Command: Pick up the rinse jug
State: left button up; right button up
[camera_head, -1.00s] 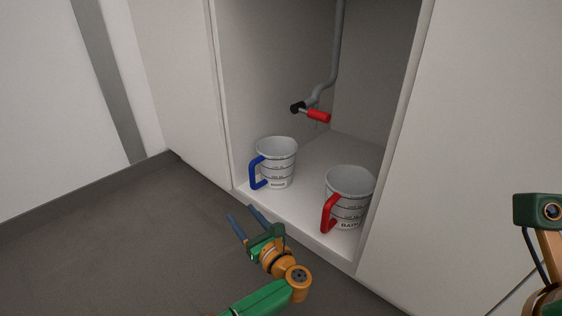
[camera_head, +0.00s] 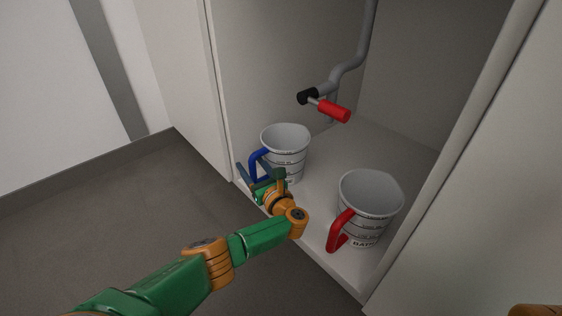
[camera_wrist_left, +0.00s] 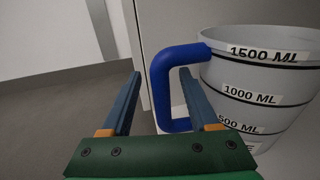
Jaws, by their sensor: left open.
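The rinse jug (camera_head: 288,143) is a pale measuring jug with a blue handle (camera_head: 258,160). It stands upright on the cabinet floor, near the left wall. My left gripper (camera_head: 253,173) is open at the handle. In the left wrist view, the upright bar of the blue handle (camera_wrist_left: 161,90) shows between the two fingers, with the right finger in line with the handle's opening. The jug body (camera_wrist_left: 285,90) there carries volume labels, and its lowest label is mostly cut off. I cannot tell whether a finger touches the handle. My right gripper is out of view.
A similar jug (camera_head: 370,205) with a red handle, labelled BATH, stands to the right near the front edge. A grey pipe (camera_head: 352,70) with a red-handled valve (camera_head: 333,110) is above and behind. Cabinet walls close in both sides; the floor (camera_head: 120,225) outside is clear.

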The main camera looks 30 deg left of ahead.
pick_arm(q)
grip_shut()
dwell(1.4)
